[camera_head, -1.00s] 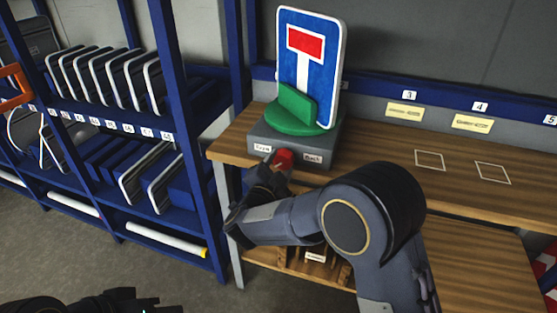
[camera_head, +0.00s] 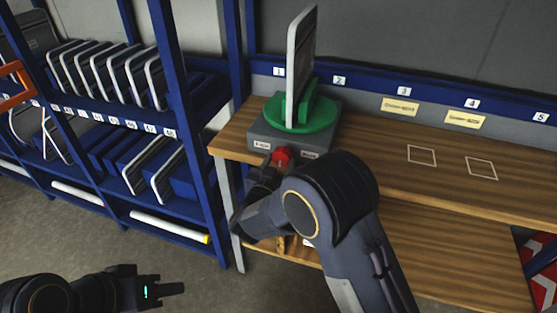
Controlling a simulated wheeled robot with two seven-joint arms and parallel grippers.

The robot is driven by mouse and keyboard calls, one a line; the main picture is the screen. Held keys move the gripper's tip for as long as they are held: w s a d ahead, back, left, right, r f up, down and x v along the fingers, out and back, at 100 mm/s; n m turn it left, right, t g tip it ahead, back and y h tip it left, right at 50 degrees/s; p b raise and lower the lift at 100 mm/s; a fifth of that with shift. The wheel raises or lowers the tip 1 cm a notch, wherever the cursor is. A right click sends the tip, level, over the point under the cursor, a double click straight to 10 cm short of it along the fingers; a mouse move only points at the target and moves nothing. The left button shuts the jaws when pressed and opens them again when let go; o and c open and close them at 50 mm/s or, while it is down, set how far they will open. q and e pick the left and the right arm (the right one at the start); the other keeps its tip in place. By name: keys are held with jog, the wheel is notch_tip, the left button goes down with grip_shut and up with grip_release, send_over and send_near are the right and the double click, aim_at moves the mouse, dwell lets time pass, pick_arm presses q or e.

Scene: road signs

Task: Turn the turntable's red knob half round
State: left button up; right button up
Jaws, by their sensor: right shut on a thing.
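The turntable is a green disc (camera_head: 322,119) on a grey base box (camera_head: 262,131) at the left end of the wooden bench. A sign (camera_head: 301,62) stands upright in its green holder (camera_head: 312,100), seen nearly edge-on. The red knob (camera_head: 282,156) sticks out of the front of the base, between two small white labels. My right gripper (camera_head: 273,171) is shut on the red knob; its fingertips are partly hidden by the wrist. My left gripper (camera_head: 166,288) is low at the left, away from the bench; its finger gap does not show clearly.
The wooden bench (camera_head: 385,150) has two empty white outlined squares (camera_head: 422,155) to the right. A blue rack (camera_head: 185,130) with several signs stands at the left. A red and white sign (camera_head: 541,285) shows at bottom right.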

jog(key=shift+n, duration=0.5)
jog(key=o, duration=1)
jog(key=shift+c, duration=0.2)
jog(key=shift+s, duration=0.1)
jog(key=v, duration=0.7)
jog(key=shift+s, duration=0.3)
jog(key=shift+a, duration=0.1)
